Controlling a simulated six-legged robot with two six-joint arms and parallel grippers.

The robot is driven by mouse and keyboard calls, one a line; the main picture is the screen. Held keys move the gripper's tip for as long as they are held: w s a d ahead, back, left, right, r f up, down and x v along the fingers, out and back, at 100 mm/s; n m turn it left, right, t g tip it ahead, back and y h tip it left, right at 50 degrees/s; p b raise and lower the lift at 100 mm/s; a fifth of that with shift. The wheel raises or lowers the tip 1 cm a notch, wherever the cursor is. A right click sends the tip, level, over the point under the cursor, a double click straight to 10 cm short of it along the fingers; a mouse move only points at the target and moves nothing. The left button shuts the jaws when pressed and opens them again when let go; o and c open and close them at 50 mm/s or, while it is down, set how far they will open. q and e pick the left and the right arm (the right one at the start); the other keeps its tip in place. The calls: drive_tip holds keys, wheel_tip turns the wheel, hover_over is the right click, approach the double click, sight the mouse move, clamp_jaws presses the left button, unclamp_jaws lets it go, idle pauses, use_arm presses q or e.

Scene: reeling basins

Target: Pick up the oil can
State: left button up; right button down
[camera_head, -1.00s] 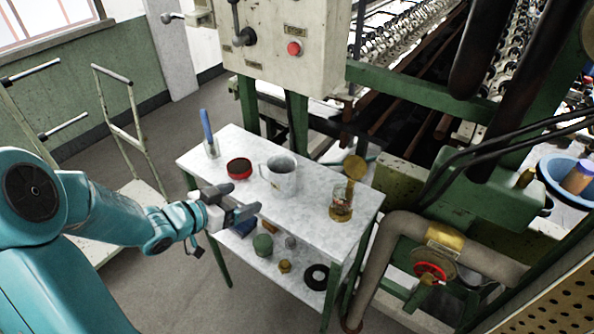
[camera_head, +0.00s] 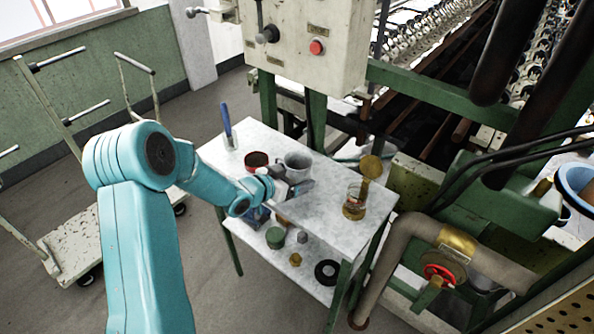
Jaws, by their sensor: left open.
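I cannot tell for certain which thing is the oil can. A grey metal can with a side handle (camera_head: 298,163) stands upright on the top of the small table (camera_head: 325,204); its lower front is partly hidden by my left gripper. A glass jar with amber contents (camera_head: 354,203) stands to the right, with a round brass piece (camera_head: 371,167) above it. My left gripper (camera_head: 303,187) is open and empty, just in front of the grey can over the table's front part. I cannot tell whether it touches the can. My right gripper is not in view.
A red tin (camera_head: 257,159) and a blue-handled tool in a holder (camera_head: 227,126) stand left of the can. The lower shelf holds a green pot (camera_head: 275,238), a black ring (camera_head: 327,272) and small parts. A grey pipe (camera_head: 389,260) runs close at right.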

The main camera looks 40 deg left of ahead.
use_arm(q)
drive_tip(key=shift+w+f, duration=0.2)
drive_tip(key=shift+w, duration=0.25)
drive_tip(key=c, duration=1)
drive_tip(key=shift+o, duration=0.2)
drive_tip(key=shift+r, duration=0.1)
